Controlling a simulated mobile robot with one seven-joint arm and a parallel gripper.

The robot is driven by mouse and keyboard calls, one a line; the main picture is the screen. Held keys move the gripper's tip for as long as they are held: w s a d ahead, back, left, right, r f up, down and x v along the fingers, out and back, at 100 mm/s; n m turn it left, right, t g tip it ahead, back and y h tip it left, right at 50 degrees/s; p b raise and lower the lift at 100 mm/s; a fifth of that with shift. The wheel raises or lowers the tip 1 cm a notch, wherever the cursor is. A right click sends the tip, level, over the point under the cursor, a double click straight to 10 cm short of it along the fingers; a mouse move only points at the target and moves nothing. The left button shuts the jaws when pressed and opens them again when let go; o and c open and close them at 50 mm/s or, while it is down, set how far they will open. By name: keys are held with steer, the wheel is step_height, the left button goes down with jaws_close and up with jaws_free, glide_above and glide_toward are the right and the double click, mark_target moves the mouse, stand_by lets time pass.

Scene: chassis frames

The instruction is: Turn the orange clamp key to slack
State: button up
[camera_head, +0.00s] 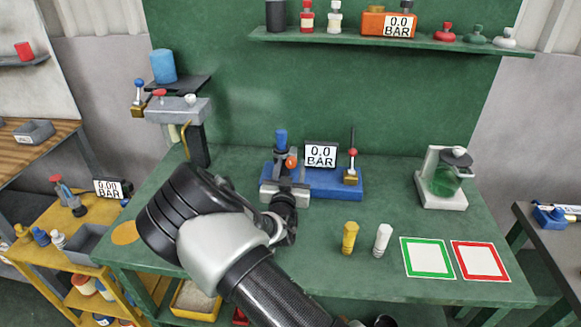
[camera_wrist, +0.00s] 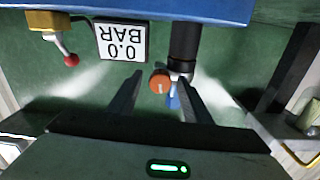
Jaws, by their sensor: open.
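The orange clamp key (camera_head: 291,162) is a small round knob on the blue bench fixture (camera_head: 325,183), near its grey clamp block (camera_head: 287,188). In the wrist view the key (camera_wrist: 159,84) shows a pale mark on its face. My gripper (camera_wrist: 160,79) is open, with one finger on each side of the key and gaps showing. I cannot tell whether either finger touches it. In the head view my wrist partly hides the clamp's front, and the fingers are hard to make out. A blue part (camera_head: 281,139) stands upright above the clamp.
A display (camera_head: 320,155) reading 0.0 BAR and a red-knobbed lever (camera_head: 352,153) stand right of the clamp. A yellow peg (camera_head: 350,238) and a white peg (camera_head: 382,240) stand near green-framed (camera_head: 428,257) and red-framed (camera_head: 480,261) mats.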

steer(key=c, duration=1.1)
steer(key=shift+o, duration=0.2)
